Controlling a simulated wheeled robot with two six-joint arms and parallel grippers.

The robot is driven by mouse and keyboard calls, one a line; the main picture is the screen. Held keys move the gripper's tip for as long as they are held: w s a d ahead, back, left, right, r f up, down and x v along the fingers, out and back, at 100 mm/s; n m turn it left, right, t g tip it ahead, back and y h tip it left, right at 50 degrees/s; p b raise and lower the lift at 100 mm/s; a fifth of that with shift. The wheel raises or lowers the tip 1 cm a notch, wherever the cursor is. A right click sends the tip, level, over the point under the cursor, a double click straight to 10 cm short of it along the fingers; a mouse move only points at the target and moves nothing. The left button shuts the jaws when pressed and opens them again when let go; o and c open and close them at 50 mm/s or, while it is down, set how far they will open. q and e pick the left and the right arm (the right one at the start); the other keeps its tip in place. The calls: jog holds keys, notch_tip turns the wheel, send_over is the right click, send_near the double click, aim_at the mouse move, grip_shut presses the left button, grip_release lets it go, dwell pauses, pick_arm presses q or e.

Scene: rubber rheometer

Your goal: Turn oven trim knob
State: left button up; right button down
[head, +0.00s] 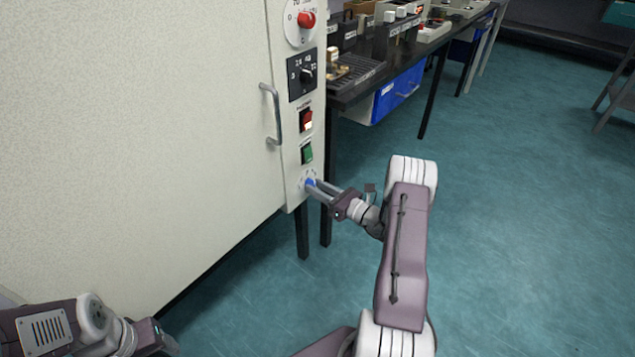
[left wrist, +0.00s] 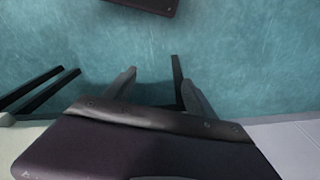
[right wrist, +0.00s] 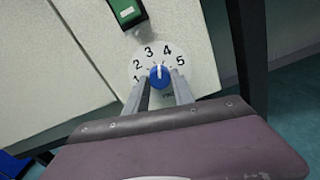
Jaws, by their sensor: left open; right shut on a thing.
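The oven (head: 130,120) is a large cream cabinet with a control strip on its right edge. The blue trim knob (head: 310,183) sits lowest on that strip. In the right wrist view the blue knob (right wrist: 159,76) has a white dial numbered 1 to 5, and its white pointer line aims up between 3 and 4. My right gripper (head: 316,188) is shut on the knob, one finger on each side; its fingers also show in the right wrist view (right wrist: 160,92). My left gripper (left wrist: 155,88) is open and empty above the floor; in the head view its fingers are not clear at bottom left.
Above the trim knob are a green switch (head: 307,153), a red switch (head: 306,121), a black selector (head: 303,74) and a red knob (head: 306,19). A door handle (head: 272,113) sticks out left of the strip. A cluttered bench (head: 355,84) stands behind.

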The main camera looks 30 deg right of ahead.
jog(key=m+p, duration=0.4)
jog(key=m, duration=0.1)
jog(key=shift+r+m, duration=0.2)
jog(key=shift+m, duration=0.1)
jog(key=shift+f+m+p, duration=0.15)
jog(key=shift+m+p, duration=1.05)
jog(key=shift+m, duration=2)
jog(key=c, duration=1.1)
grip_release()
